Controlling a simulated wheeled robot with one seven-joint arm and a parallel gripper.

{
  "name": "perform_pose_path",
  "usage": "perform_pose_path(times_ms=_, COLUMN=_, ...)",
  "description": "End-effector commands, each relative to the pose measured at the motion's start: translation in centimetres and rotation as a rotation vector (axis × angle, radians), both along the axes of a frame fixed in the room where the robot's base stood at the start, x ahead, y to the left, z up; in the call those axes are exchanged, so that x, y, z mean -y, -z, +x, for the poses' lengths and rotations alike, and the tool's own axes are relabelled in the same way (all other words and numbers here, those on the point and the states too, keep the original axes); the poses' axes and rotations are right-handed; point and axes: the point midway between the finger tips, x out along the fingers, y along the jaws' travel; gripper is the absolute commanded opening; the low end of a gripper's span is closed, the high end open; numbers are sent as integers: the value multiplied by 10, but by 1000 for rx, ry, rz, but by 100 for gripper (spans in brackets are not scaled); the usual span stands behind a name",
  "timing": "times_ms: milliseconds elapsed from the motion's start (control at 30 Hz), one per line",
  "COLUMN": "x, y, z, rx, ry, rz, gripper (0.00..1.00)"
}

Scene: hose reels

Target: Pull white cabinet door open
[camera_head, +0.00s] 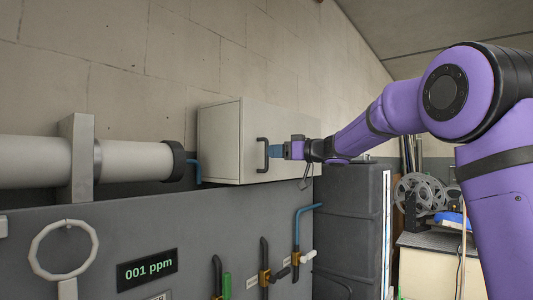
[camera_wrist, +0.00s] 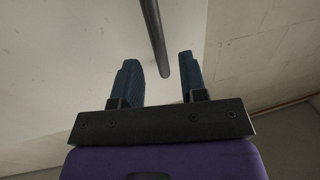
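The white cabinet (camera_head: 220,141) is mounted on the wall, and its door (camera_head: 285,125) is shut. A dark bar handle (camera_head: 261,155) stands upright on the door near its left edge. My gripper (camera_head: 272,151) is at the handle's right side in the head view, its blue fingers pointing at it. In the wrist view, the handle (camera_wrist: 154,38) comes down between the two spread fingers of my gripper (camera_wrist: 160,78), with gaps on both sides. The gripper is open and holds nothing.
A grey panel with a display (camera_head: 147,270), valve levers and a ring handle (camera_head: 62,248) lies below. A large pipe (camera_head: 135,161) is left of the cabinet. A dark grey cabinet (camera_head: 345,230) stands below right. Reels (camera_head: 418,192) sit on a bench behind my arm.

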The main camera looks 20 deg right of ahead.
Motion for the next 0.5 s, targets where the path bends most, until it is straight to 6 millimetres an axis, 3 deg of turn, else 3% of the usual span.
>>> perform_pose_path(times_ms=200, x=-22, y=0, z=20, rx=0, ry=-1, rz=0, gripper=39)
perform_pose_path(times_ms=500, x=-30, y=0, z=27, rx=-1, ry=0, rz=0, gripper=39)
